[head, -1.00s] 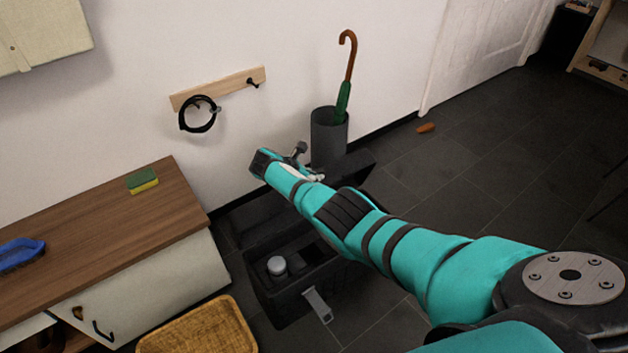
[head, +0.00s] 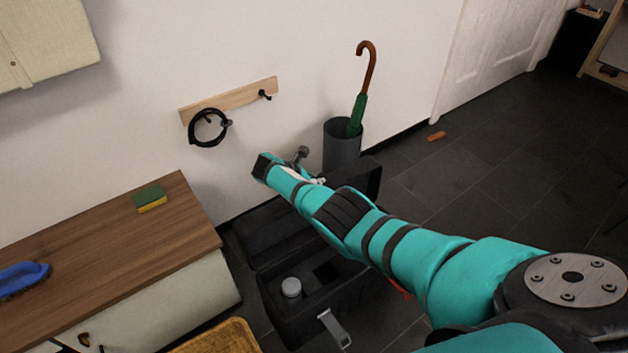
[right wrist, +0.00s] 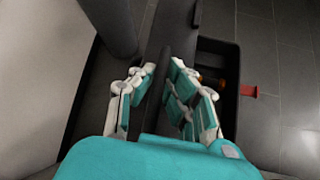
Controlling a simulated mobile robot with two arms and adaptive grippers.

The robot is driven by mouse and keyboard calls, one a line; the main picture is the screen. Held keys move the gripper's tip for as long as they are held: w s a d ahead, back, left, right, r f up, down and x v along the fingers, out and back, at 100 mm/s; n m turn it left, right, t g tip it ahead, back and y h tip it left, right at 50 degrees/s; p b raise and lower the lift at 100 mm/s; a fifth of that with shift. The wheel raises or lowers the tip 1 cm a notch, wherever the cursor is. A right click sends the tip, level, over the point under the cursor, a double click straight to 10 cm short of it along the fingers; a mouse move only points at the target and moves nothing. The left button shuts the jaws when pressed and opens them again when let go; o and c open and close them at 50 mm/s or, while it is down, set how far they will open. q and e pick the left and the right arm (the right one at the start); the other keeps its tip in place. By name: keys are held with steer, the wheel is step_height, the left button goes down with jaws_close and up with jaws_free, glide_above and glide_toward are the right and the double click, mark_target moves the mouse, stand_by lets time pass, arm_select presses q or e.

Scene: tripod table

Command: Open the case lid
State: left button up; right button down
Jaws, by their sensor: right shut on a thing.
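The black case (head: 282,327) stands on the floor in the head view, its interior showing with a grey-capped cylinder (head: 291,288) inside and a metal latch (head: 335,328) on its front. Its dark lid (head: 368,178) is raised along the back, the middle hidden behind my right arm. In the right wrist view the lid (right wrist: 181,32) is a dark panel seen nearly edge-on between the fingers of my right gripper (right wrist: 162,70), which is shut on it. The open case lies right of it with a red latch (right wrist: 249,91). My left gripper is not in view.
A dark bin (head: 342,148) holding an umbrella (head: 357,110) stands close behind the lid. A wooden-topped cabinet (head: 110,245) is left of the case, and a wicker basket (head: 225,338) is in front. The floor at right is mostly clear.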

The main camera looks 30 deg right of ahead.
steer(key=shift+w+r, duration=0.2)
steer(key=c, duration=1.4)
jaws_free()
steer(key=shift+o, duration=0.2)
steer(key=shift+s, duration=0.15)
steer(key=v, duration=1.2)
steer(key=shift+f, duration=0.15)
